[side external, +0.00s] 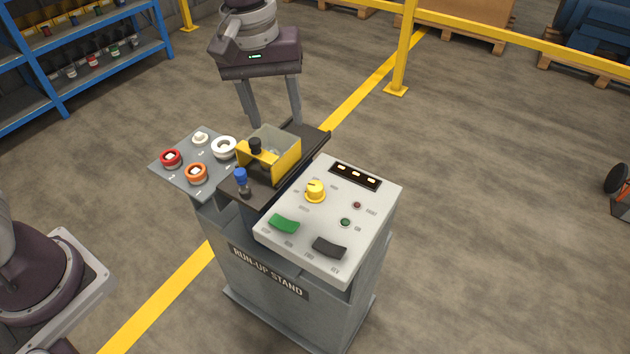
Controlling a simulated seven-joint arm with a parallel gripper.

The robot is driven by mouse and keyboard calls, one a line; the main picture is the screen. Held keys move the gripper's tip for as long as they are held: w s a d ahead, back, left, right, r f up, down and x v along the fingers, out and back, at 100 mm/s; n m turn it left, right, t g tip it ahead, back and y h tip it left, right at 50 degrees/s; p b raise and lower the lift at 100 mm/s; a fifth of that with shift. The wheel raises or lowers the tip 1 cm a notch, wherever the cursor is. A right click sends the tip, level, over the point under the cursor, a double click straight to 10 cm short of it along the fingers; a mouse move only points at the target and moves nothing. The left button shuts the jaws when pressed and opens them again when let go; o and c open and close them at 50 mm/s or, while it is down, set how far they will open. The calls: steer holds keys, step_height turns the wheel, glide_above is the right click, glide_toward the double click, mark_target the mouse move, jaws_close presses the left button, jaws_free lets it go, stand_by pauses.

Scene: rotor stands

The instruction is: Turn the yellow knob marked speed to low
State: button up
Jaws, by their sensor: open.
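The yellow knob (315,191) stands on the sloped light-grey control panel (376,208) of the run-up stand, left of centre and toward the panel's far side. The small labels around it are too small to read, so I cannot tell its setting. My gripper (271,112) is open and empty, with its fingers pointing down behind the yellow guard, to the left of and beyond the knob. It is apart from the knob. The lower ends of the fingers are close to the dark tray behind the guard.
The panel also carries a green rocker (284,224), a black rocker (329,248), two small lamps and a display (355,176). Left of it are a yellow guard (285,161), a blue-topped lever (241,180) and a plate with several round buttons (181,181).

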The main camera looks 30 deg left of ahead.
steer(key=n+g, duration=0.1)
steer(key=n, duration=0.1)
glide_above(315, 185)
steer(key=shift+y, duration=0.4)
step_height(315, 185, down, 11)
steer(key=shift+r, duration=0.1)
step_height(315, 185, down, 8)
steer(key=shift+r, duration=0.2)
steer(key=shift+c, duration=0.4)
jaws_close()
